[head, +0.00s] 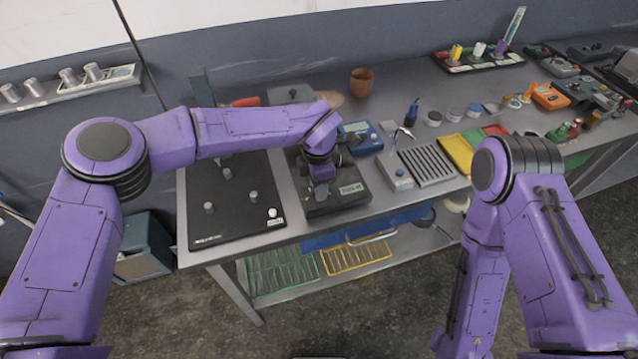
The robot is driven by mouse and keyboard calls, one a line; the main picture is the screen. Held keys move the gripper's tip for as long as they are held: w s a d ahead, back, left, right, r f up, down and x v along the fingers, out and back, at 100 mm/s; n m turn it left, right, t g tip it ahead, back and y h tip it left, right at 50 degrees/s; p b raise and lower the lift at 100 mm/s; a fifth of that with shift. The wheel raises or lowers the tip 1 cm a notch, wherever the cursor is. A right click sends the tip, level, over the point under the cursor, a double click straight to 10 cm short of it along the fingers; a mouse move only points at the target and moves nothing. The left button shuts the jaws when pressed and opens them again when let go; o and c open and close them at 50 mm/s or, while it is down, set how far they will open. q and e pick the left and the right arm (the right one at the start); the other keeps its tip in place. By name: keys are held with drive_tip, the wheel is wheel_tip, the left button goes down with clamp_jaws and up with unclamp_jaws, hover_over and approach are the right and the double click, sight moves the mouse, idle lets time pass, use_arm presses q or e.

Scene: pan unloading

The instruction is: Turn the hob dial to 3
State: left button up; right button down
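My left arm reaches over the table and its gripper (321,190) points down at a dark grey box-like unit (340,203) with a small pale green label on its front. The gripper is at or just above the unit's top; whether it touches cannot be told. The fingertips are small and partly hidden, so their opening is unclear. I cannot make out a hob dial or its numbers; one may be hidden under the gripper. My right arm hangs at the right, off the table front, and its gripper is out of view.
A black board (240,226) with several metal pegs lies left of the unit. A blue meter (361,138), a small box with a blue knob (397,175) and a ribbed grey tray (427,165) stand to the right. A brown cup (362,82) is behind.

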use_arm(q)
drive_tip(key=shift+r, duration=0.25)
wheel_tip(320, 180, up, 10)
drive_tip(key=b, duration=0.3)
